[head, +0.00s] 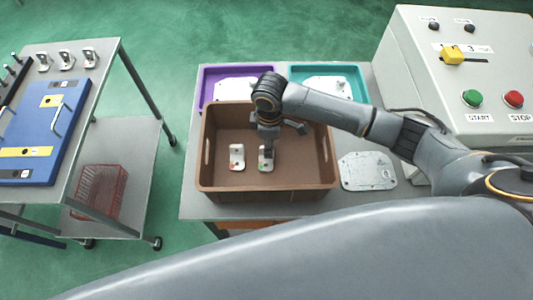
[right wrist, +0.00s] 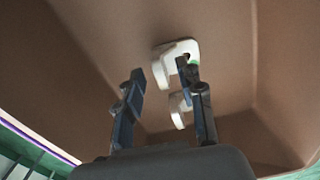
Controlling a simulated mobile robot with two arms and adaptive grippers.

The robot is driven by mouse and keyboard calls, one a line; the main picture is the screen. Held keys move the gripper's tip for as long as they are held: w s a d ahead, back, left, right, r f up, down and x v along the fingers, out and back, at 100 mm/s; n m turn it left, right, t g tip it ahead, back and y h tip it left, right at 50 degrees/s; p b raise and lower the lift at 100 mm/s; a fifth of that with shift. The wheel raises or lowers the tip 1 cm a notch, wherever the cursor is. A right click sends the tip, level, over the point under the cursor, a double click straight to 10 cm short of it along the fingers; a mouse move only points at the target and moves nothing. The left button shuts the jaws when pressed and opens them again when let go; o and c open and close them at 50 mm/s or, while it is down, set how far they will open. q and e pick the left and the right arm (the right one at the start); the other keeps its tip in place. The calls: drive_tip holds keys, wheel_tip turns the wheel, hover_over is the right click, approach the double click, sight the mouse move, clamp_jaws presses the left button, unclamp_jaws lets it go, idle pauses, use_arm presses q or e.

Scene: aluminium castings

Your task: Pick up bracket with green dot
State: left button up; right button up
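The bracket with the green dot (head: 262,166) is white and lies on the floor of the brown crate, on the right of two brackets. My right gripper (head: 268,150) reaches down into the crate and partly covers this bracket. In the right wrist view, the gripper (right wrist: 162,76) has its two fingers apart. The white bracket with a green mark (right wrist: 176,54) shows at the fingertips, and the right finger overlaps it. I cannot tell whether they touch. Another white piece (right wrist: 178,110) shows beside the right finger, partly hidden. My left gripper is not in view.
A second white bracket with a reddish mark (head: 237,156) lies just left in the brown crate (head: 265,192). Behind stand a purple tray (head: 208,88) and a teal tray (head: 362,82) with castings. A flat metal plate (head: 367,171) lies right of the crate, near a control box (head: 470,80).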

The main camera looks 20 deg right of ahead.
sight(263, 161)
drive_tip(key=shift+f, duration=1.35)
clamp_jaws()
drive_tip(key=shift+r, duration=0.1)
